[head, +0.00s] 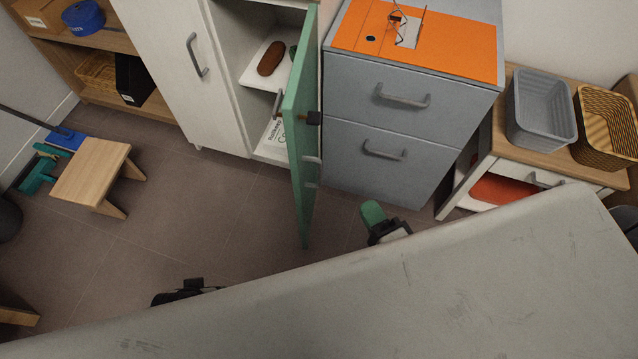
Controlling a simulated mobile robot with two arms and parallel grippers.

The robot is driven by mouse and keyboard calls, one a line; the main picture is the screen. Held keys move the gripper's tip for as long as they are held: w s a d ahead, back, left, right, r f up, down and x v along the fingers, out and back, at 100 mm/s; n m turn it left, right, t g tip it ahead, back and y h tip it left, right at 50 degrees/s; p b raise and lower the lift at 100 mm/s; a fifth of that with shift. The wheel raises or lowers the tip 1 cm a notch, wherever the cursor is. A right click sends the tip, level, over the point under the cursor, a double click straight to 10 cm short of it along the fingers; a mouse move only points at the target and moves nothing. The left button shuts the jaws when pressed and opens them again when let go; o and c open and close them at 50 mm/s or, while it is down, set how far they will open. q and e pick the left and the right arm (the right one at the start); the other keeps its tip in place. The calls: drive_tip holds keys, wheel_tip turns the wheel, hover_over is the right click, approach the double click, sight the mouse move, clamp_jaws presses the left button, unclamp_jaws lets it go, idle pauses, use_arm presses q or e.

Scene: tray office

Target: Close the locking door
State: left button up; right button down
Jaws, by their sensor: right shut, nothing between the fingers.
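The green door (302,190) of the white cabinet stands wide open, sticking out toward me from the right side of the open compartment. A black lock piece (314,118) and a pale handle (312,160) show on its right side. My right gripper (373,213) is shut and empty, low and to the right of the door, apart from it. A dark part of what looks like my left gripper (188,288) shows at the lower left. Its fingers are hidden.
A grey drawer unit (380,125) with an orange top stands right of the door. The compartment shelf (253,78) holds a brown item (271,58). A wooden stool (92,172) stands at left. Floor left of the door is clear. A pale surface hides the lower foreground.

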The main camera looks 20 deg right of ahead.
approach(316, 160)
drive_tip(key=w+d+f, duration=0.2)
drive_tip(key=w+d, duration=0.2)
drive_tip(key=w, duration=0.1)
drive_tip(key=w+a, duration=0.2)
drive_tip(key=a, duration=0.1)
drive_tip(key=shift+a+r+m, duration=0.15)
drive_tip(key=shift+m, duration=0.15)
